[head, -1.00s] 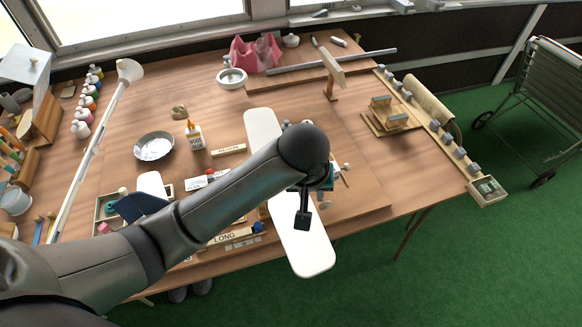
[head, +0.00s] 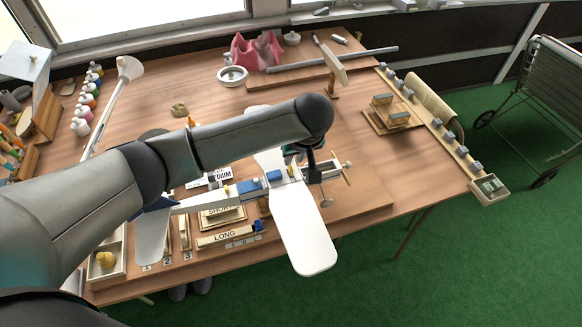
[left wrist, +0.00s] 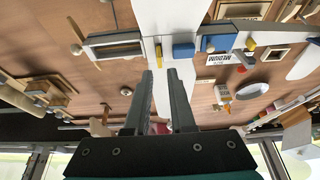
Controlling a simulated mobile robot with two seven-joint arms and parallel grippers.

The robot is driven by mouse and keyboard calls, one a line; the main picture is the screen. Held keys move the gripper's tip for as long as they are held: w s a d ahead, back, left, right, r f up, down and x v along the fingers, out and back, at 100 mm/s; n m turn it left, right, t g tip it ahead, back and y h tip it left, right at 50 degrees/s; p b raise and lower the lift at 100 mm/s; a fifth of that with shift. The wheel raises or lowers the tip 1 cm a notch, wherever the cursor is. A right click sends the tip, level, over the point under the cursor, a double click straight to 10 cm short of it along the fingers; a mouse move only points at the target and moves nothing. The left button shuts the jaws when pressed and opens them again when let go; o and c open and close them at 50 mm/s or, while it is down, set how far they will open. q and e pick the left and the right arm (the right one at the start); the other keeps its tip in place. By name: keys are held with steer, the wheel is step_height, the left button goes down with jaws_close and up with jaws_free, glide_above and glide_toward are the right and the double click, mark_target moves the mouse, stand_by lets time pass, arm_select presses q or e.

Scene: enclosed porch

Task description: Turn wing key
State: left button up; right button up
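The model plane has a long white wing (head: 300,225) lying across a pale fuselage with blue blocks (head: 248,186). It sits at the front of the wooden table, and the wing also shows in the left wrist view (left wrist: 170,22). A small yellow wing key (left wrist: 158,52) stands at the wing's middle, beside a blue block (left wrist: 184,50). My left gripper (left wrist: 160,72) is open, with its two fingertips apart and the key just beyond them, lined up with the gap. In the head view my left gripper (head: 312,172) is over the plane's nose end, partly hidden by my arm. My right gripper is not in view.
A second yellow piece (left wrist: 250,44) stands farther along the fuselage. Labelled trays, including LONG (head: 228,237), lie in front of the tail. A wooden stand (head: 392,112) is to the right, a pink model (head: 257,52) at the back.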

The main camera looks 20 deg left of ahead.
mark_target(291, 167)
arm_select(q)
steer(key=b+x, duration=0.1)
steer(key=x, duration=0.6)
steer(key=shift+f, duration=0.3)
steer(key=shift+c, duration=0.2)
jaws_close()
